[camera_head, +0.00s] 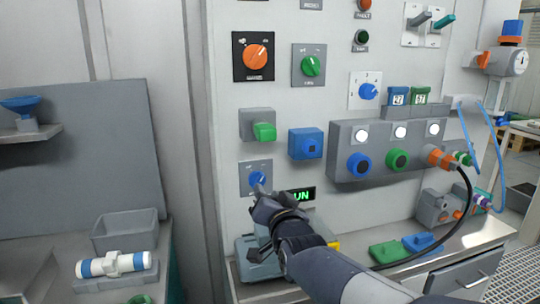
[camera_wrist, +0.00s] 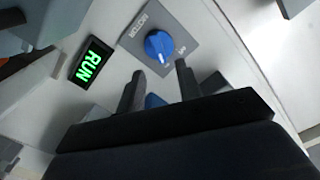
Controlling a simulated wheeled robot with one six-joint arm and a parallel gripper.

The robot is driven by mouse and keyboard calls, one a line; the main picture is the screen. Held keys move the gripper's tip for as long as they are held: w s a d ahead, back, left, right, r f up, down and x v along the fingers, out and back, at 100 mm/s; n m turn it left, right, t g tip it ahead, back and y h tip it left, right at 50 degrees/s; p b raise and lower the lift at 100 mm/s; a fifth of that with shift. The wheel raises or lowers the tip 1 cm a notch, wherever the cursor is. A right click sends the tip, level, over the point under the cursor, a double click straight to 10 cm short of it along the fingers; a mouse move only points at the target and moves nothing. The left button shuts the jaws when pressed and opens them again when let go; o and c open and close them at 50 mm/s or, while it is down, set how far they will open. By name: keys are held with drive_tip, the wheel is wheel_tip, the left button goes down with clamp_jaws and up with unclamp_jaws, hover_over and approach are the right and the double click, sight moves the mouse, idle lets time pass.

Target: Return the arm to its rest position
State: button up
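My arm reaches up from the lower right in the head view, and my gripper (camera_head: 262,194) is near the panel, at the blue motor knob (camera_head: 257,179). In the wrist view the two fingers of my gripper (camera_wrist: 158,82) stand apart with nothing between them. The blue knob (camera_wrist: 158,46) on its grey plate lies just beyond the fingertips, apart from them in that view. A lit green RUN display (camera_wrist: 92,61) is beside the knob; it also shows in the head view (camera_head: 301,196), partly behind my arm.
The panel carries an orange knob (camera_head: 257,57), a green knob (camera_head: 311,66), a green lever (camera_head: 264,131) and a grey socket box (camera_head: 345,133). A black cable (camera_head: 463,222) hangs to the bench. Green (camera_head: 390,252) and blue blocks lie on the bench. A grey bin (camera_head: 125,231) stands left.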

sight(260, 181)
drive_tip(key=x, duration=0.5)
drive_tip(key=shift+w+a+p, duration=0.1)
drive_tip(key=shift+w+p, duration=0.2)
drive_tip(key=shift+w, duration=0.1)
